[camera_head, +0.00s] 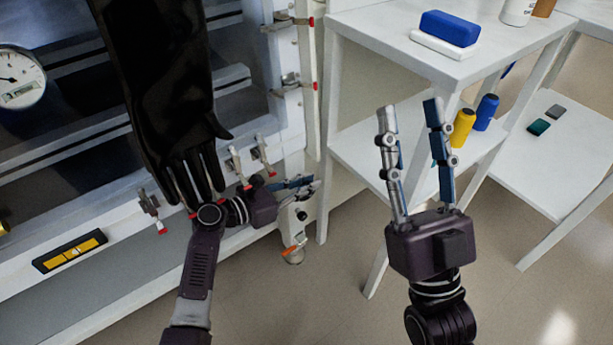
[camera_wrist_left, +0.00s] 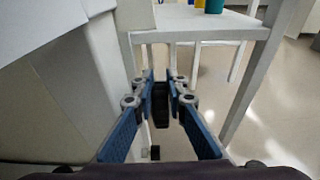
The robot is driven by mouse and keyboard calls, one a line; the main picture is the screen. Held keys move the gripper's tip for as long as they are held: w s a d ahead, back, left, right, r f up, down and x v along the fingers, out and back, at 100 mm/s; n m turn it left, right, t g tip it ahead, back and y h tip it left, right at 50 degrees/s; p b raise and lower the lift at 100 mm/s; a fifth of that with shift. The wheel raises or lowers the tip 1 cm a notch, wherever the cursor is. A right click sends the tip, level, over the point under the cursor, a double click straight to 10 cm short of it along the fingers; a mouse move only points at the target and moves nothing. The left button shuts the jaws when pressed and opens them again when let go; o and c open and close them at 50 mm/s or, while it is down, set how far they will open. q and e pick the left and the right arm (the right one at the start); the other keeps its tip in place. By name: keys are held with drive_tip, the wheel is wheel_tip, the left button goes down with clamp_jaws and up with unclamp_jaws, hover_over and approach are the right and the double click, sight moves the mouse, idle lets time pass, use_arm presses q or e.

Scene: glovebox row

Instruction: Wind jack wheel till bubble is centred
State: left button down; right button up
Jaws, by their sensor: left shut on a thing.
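A black-framed level with a yellow face (camera_head: 70,251) lies on the ledge at the lower left in the head view. Its bubble is too small to place. A white jack-like fitting (camera_head: 292,218) with an orange tab stands at the bench's right corner. My left gripper (camera_head: 304,182) is at the top of this fitting, fingers pointing right. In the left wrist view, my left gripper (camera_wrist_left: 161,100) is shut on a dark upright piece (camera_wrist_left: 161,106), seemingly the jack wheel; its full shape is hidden. My right gripper (camera_head: 411,108) is open and empty, fingers up.
A black glove (camera_head: 165,85) hangs from the glovebox front over my left arm. A white shelf (camera_head: 375,35) at the right bears a blue-and-white block (camera_head: 448,29). Yellow (camera_head: 462,128) and blue (camera_head: 486,112) bottles stand lower. Open floor lies below.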

use_arm(q)
drive_tip(key=shift+w+d+r+y+p, duration=0.1)
drive_tip(key=shift+r+y+p, duration=0.15)
drive_tip(key=shift+p, duration=1)
drive_tip(key=shift+f, duration=0.15)
use_arm(e)
drive_tip(key=w+f+g+h, duration=0.2)
drive_tip(key=w+f+g, duration=0.3)
drive_tip(key=f, duration=0.3)
drive_tip(key=shift+w+a+f+g, duration=0.2)
drive_tip(key=shift+w+f+g, duration=0.1)
drive_tip(key=shift+w, duration=0.3)
use_arm(q)
drive_tip(key=c, duration=2.2)
unclamp_jaws()
drive_tip(key=f+v, duration=0.3)
drive_tip(key=v, duration=1)
drive_tip(key=shift+a, duration=0.3)
drive_tip(key=shift+r, duration=0.1)
